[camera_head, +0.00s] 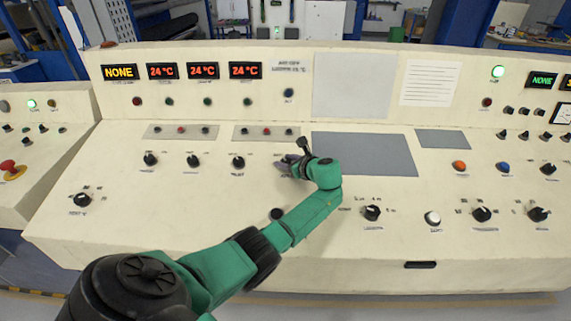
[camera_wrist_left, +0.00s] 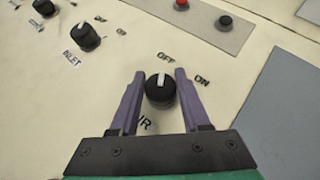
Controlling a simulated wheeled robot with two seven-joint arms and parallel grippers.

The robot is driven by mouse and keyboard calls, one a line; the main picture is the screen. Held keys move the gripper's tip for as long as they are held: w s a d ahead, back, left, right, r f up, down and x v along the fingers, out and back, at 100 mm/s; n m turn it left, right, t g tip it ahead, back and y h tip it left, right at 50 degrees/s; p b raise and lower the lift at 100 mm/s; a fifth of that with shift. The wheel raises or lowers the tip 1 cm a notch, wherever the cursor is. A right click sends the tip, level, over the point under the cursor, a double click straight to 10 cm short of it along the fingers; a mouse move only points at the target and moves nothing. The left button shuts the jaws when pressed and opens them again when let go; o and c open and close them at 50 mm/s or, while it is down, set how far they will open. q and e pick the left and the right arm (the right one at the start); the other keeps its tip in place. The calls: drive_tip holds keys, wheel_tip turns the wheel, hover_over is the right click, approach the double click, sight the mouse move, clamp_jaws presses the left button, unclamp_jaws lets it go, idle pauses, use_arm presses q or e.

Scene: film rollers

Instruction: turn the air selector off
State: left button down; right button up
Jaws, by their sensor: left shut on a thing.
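The air selector (camera_wrist_left: 159,91) is a round black knob with a white pointer line, seen in the left wrist view. OFF and ON are printed above it and to its upper right, and a partly hidden label ending in "IR" is below. Its white line points up toward OFF. My left gripper (camera_wrist_left: 159,80) is shut on the knob, with one purple finger on each side. In the head view my left gripper (camera_head: 289,163) is over the panel's middle and hides the knob. My right gripper is not in view.
A black INLET knob (camera_wrist_left: 84,37) is to the upper left in the wrist view. A grey strip (camera_head: 270,133) with small buttons is above the gripper in the head view. A flat grey plate (camera_head: 375,155) lies to the right. Several other knobs stand along the cream console.

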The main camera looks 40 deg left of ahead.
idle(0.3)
use_arm(q)
drive_tip(key=shift+c, duration=1.9)
unclamp_jaws()
drive_tip(key=b+v, duration=0.1)
drive_tip(key=v, duration=1.3)
drive_tip(key=shift+d, duration=0.4)
drive_tip(key=shift+w+r, duration=0.1)
